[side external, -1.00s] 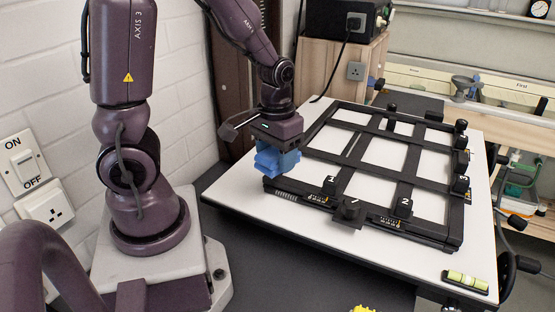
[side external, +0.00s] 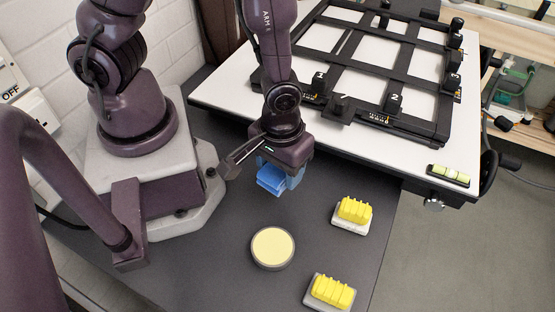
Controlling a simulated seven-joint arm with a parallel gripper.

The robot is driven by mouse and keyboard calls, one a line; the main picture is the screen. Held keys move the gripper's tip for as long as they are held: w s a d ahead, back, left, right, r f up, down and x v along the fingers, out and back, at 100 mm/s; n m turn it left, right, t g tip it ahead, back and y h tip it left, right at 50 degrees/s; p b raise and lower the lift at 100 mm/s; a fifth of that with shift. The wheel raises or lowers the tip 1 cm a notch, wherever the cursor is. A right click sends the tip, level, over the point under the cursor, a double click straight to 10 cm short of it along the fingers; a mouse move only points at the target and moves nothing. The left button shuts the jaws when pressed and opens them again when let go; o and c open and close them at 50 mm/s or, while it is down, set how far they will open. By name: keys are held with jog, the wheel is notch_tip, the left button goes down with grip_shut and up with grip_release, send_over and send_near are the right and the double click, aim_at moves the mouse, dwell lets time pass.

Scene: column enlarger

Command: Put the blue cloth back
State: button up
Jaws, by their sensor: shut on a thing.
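My gripper (side external: 279,182) is shut on the blue cloth (side external: 271,179). It points down and holds the folded cloth above the dark grey bench top, just in front of the white baseboard's near edge. The fingers are partly hidden by the cloth and the gripper body. A round pad with a pale yellow top and a dark rim (side external: 273,248) lies on the bench below and in front of the cloth. I cannot tell the exact height of the cloth above the bench.
Two yellow ribbed pieces on pale bases, one farther back (side external: 354,212) and one nearer (side external: 331,291), stand right of the pad. The white baseboard (side external: 225,95) carries a black frame (side external: 340,55) and a spirit level (side external: 449,174). Dark bench (side external: 200,262) left of the pad is clear.

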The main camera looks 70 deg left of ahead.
aim_at(280, 199)
jog(key=shift+f, duration=2.85)
jog(key=shift+f, duration=0.65)
jog(key=o, duration=0.9)
jog(key=shift+r, duration=4)
